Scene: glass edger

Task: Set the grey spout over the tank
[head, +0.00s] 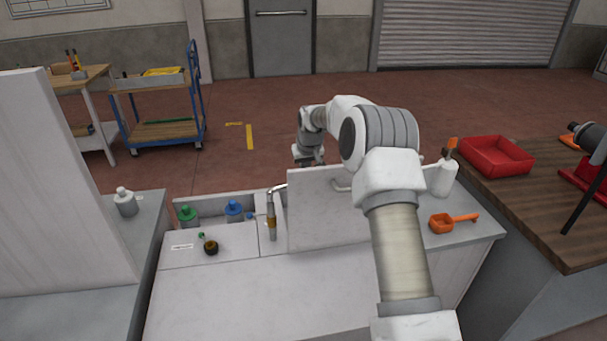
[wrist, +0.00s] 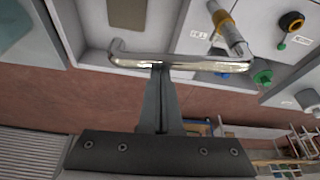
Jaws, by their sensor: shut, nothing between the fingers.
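The grey spout is a shiny bent tube (wrist: 185,62) on a post with a brass-coloured collar (head: 271,222). In the head view its tube runs right from the post, partly hidden by an upright pale panel. In the wrist view it crosses above my fingertips and its free end bends down at the left, seemingly above the pale tank (wrist: 90,12) with a brown square inside. My gripper (wrist: 160,70) is shut and empty, its tips right beside the middle of the tube; contact is unclear. In the head view my gripper (head: 309,160) is behind the panel.
The upright panel (head: 325,225) screens the tank from the head camera. Green (head: 188,214) and blue (head: 234,208) bottle tops stand left of the post. A white bottle (head: 445,178) and an orange scoop (head: 445,222) are on the right counter, near a red tray (head: 497,154).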

